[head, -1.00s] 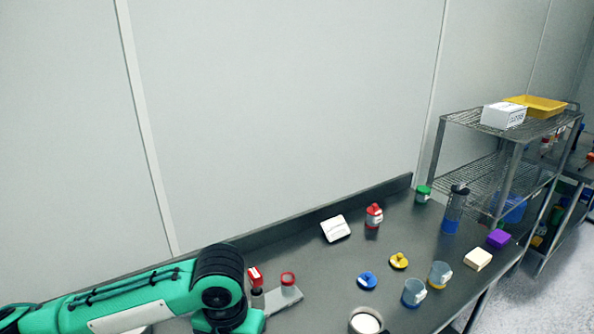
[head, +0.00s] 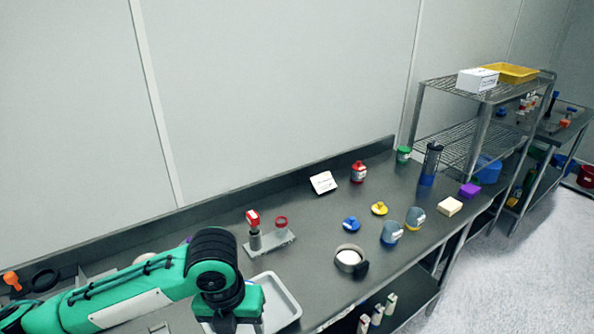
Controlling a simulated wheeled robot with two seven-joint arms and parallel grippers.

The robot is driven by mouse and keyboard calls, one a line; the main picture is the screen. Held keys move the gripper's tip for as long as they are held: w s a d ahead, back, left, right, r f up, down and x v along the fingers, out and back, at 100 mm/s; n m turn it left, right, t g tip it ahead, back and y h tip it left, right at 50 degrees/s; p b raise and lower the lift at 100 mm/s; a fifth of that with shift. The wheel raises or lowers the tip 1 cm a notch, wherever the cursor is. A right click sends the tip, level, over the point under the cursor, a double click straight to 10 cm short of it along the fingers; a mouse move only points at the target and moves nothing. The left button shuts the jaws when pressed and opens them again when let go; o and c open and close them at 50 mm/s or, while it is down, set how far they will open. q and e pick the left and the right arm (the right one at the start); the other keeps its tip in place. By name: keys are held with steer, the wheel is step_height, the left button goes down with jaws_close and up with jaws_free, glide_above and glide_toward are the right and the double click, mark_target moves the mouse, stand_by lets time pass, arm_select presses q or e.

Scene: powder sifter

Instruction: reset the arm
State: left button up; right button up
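My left arm (head: 150,285) comes in from the left, green with black joints. Its forearm bends down at the black joint, over a white tray (head: 284,296) on the steel bench. The fingers of my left gripper are not in view; they lie below the bottom edge of the picture. My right arm and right gripper are not in view. A round sifter-like container (head: 349,258) with white powder inside stands on the bench near its front edge.
The bench (head: 330,215) also holds a stamp stand (head: 270,242), a red-capped jar (head: 358,172), blue (head: 351,224) and yellow (head: 379,208) lids, two cups (head: 392,232) and blocks (head: 450,206). A wire shelf (head: 480,100) stands at the right. A lower shelf holds several small bottles (head: 377,314).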

arm_select(q)
steer(key=s+d+f+n+t+h, duration=0.4)
steer(key=f+n, duration=0.3)
steer(key=n, duration=1)
steer(key=s+a+f+n+y, duration=0.2)
steer(key=s+a+f+n, duration=0.35)
steer(key=a+n, duration=0.3)
steer(key=s+a+f+n+y, duration=0.3)
steer(key=s+a+f+n, duration=0.1)
steer(key=s+a+n, duration=0.4)
step_height(320, 180, down, 30)
steer(key=w+g, duration=0.1)
steer(key=g, duration=0.1)
steer(key=s+a+f+g, duration=0.1)
steer(key=s+a+f, duration=0.2)
steer(key=s+f, duration=1.6)
step_height(320, 180, down, 2)
steer(key=shift+n, duration=0.35)
